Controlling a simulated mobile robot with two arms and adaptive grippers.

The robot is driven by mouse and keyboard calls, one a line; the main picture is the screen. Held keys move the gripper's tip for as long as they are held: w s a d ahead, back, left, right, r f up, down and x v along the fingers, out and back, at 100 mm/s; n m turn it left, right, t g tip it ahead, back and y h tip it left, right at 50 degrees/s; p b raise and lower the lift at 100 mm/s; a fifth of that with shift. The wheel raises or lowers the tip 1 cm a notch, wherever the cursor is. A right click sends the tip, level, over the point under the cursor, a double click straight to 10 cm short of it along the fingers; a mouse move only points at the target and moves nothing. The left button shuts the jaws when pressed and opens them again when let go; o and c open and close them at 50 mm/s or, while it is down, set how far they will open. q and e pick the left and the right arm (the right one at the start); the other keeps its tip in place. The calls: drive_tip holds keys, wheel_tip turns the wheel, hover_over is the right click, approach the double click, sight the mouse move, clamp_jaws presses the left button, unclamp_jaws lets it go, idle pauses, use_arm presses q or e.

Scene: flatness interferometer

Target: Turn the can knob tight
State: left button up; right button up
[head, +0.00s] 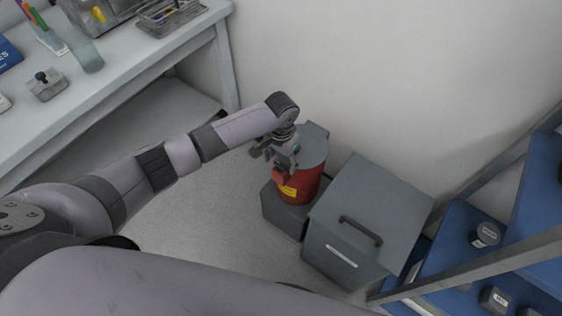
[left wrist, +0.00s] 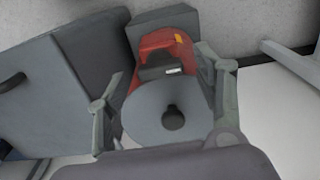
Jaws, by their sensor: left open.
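The red can (head: 302,184) with a yellow label stands on a low grey block beside the grey chest. Its grey lid (head: 312,150) is partly covered by my left gripper (head: 277,158) in the head view. In the left wrist view, a grey round lid (left wrist: 150,112) faces the camera, with a dark round knob (left wrist: 173,117) on it and the red body (left wrist: 160,45) behind. My left gripper's two fingers stand wide apart, one on each side of the lid, with nothing held between them. I cannot tell whether they touch the can. My right gripper is not in view.
A grey chest (head: 365,205) with a black handle stands right of the can, close to it. Blue shelves (head: 455,240) with dark canisters are at the far right. A white bench (head: 110,85) stands at upper left. The wall is behind; the floor left of the can is clear.

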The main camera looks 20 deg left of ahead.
use_arm(q)
drive_tip(key=shift+f, duration=0.4)
drive_tip(key=shift+c, duration=0.2)
drive_tip(key=c, duration=1.1)
